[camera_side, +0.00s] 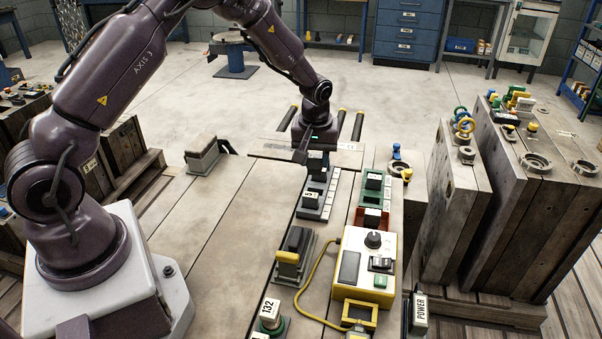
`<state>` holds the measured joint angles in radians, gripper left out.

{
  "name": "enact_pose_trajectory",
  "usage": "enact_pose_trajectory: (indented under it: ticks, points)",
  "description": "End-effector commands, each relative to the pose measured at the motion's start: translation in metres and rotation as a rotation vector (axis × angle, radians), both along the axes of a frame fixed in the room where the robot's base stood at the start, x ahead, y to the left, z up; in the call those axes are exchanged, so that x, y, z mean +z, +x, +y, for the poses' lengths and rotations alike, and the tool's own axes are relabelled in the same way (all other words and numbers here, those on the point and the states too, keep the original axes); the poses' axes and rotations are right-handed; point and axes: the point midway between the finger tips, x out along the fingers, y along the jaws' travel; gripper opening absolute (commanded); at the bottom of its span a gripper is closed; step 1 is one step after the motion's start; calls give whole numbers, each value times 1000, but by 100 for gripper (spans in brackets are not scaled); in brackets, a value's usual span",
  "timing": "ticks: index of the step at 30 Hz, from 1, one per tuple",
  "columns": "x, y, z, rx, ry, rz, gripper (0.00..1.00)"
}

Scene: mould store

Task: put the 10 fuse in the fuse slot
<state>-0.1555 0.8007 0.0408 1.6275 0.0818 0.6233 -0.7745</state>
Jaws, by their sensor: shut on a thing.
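My gripper (313,156) is low over the far end of a grey strip rack (328,199) on the wooden table. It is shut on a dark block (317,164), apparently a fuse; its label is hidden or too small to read. I cannot tell whether the block is still seated in the rack. A second dark fuse (311,199) with a white label, seemingly a 5, stands upright nearer in the rack. To the right, a green holder (361,196) carries a dark labelled block (374,179) and has a red part (373,217) at its near end. I cannot tell which opening is the fuse slot.
A cream control box (349,265) with a knob and yellow cable stands in front of the green holder. A black and yellow block (294,252) stands left of it. Blue pegs (397,152) stand at right.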

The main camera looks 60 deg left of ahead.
Motion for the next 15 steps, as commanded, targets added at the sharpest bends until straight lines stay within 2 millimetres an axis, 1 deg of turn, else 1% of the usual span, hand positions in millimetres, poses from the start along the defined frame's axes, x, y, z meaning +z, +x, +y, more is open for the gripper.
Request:
enact_pose_trajectory:
  ticks: [1, 7, 11, 15]
  points:
    - [4, 4, 1, -33, 0, -1, 15]
    - [1, 3, 1, -108, 1, 1, 15]
    - [-7, 3, 0, -110, 1, 4, 15]
    - [-19, 2, 0, -109, 0, 3, 15]
